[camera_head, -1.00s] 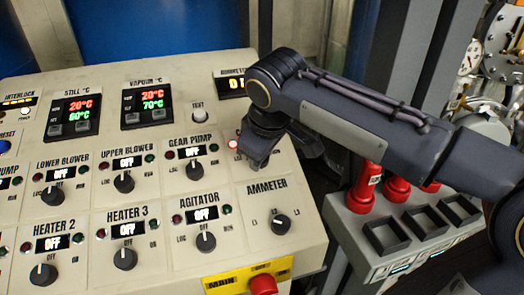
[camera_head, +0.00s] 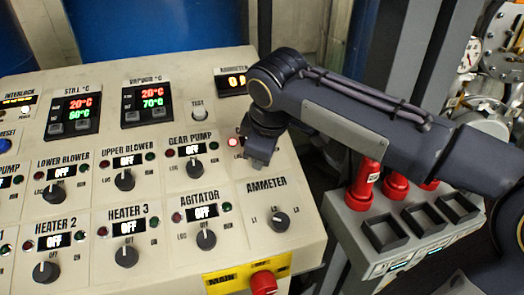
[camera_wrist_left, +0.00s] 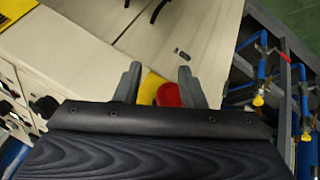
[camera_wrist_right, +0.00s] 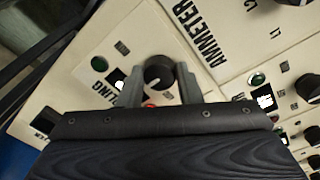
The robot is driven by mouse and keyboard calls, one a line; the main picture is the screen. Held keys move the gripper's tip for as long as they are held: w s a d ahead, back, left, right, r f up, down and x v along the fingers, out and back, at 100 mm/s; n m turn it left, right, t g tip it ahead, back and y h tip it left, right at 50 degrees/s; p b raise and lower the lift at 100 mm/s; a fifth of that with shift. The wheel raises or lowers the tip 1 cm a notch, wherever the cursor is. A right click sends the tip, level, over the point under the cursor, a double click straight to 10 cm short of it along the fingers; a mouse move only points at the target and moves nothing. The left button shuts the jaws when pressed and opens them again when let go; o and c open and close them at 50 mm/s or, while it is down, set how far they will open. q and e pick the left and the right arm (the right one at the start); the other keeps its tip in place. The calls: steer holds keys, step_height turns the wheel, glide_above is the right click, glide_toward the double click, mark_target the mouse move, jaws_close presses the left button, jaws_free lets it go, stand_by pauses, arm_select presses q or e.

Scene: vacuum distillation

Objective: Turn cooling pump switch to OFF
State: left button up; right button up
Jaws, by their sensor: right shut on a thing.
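The cooling pump switch is a round black knob (camera_wrist_right: 158,72) on the cream panel in the right wrist view, beside a partly covered label ending in "LING". My right gripper (camera_wrist_right: 160,88) has one finger on each side of the knob and is shut on it. In the head view my right gripper (camera_head: 258,152) reaches down to the panel right of the gear pump switch and hides the knob. A red lamp (camera_head: 232,142) glows beside it. The switch's display (camera_wrist_right: 117,76) is mostly hidden, so its text cannot be read. My left gripper (camera_wrist_left: 158,85) is open and empty.
The gear pump knob (camera_head: 193,168) and ammeter knob (camera_head: 279,221) are close by on the panel. Red-handled parts (camera_head: 361,190) stand on a grey unit at the right.

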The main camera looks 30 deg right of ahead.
steer(key=o, duration=1)
steer(key=shift+c, duration=0.2)
steer(key=v, duration=0.7)
steer(key=shift+s+r, duration=0.2)
steer(key=shift+r, duration=0.2)
steer(key=shift+a, duration=0.1)
